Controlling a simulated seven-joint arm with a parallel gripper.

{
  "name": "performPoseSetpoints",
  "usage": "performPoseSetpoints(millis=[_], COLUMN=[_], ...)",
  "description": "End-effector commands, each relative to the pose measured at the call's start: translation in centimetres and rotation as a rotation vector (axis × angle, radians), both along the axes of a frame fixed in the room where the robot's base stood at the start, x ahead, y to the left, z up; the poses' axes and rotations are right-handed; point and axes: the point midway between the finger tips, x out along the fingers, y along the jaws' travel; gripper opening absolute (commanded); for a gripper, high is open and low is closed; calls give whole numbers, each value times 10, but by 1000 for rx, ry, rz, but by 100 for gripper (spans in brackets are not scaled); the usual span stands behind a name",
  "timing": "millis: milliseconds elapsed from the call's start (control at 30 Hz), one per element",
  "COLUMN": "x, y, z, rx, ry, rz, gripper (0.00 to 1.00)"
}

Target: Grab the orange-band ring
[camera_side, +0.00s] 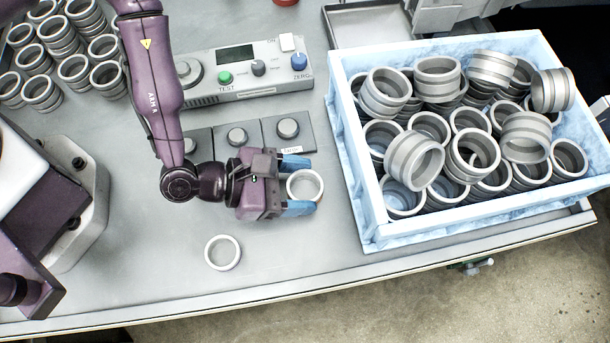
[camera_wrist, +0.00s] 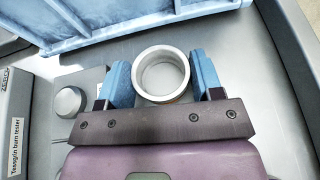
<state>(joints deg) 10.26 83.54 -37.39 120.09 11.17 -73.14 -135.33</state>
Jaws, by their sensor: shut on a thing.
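My gripper (camera_side: 307,186) is low over the worktable, its two blue fingers on opposite sides of a light metal ring. It is shut on this ring (camera_side: 321,188), which has a trace of orange on its outer side. In the wrist view the ring (camera_wrist: 163,55) sits upright between the blue fingers (camera_wrist: 160,80), its opening facing up. Most of its outer band is hidden by the fingers and the rim. I cannot tell whether it touches the table. A second pale ring (camera_side: 209,253) lies on the table at lower left of my gripper, with no orange showing.
A pale blue crate (camera_side: 360,200) full of grey rings stands to the right. A tester panel (camera_side: 240,82) with knobs and a row of grey knob blocks (camera_side: 237,137) lie behind my gripper. Stacked rings (camera_side: 75,68) stand at upper left.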

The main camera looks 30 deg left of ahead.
Motion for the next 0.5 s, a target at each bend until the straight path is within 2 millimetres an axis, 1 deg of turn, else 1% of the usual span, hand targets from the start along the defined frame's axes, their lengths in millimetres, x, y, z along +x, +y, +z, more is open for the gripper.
performPoseSetpoints(millis=[167, 267, 367, 500], x=[0, 1, 1, 1], y=[0, 0, 0, 0], z=[1, 8, 24, 53], rx=[-2, -2, -4, -4], ry=[-1, -2, -3, -5], rz=[0, 1, 2, 1], gripper=[31, 31, 31, 31])
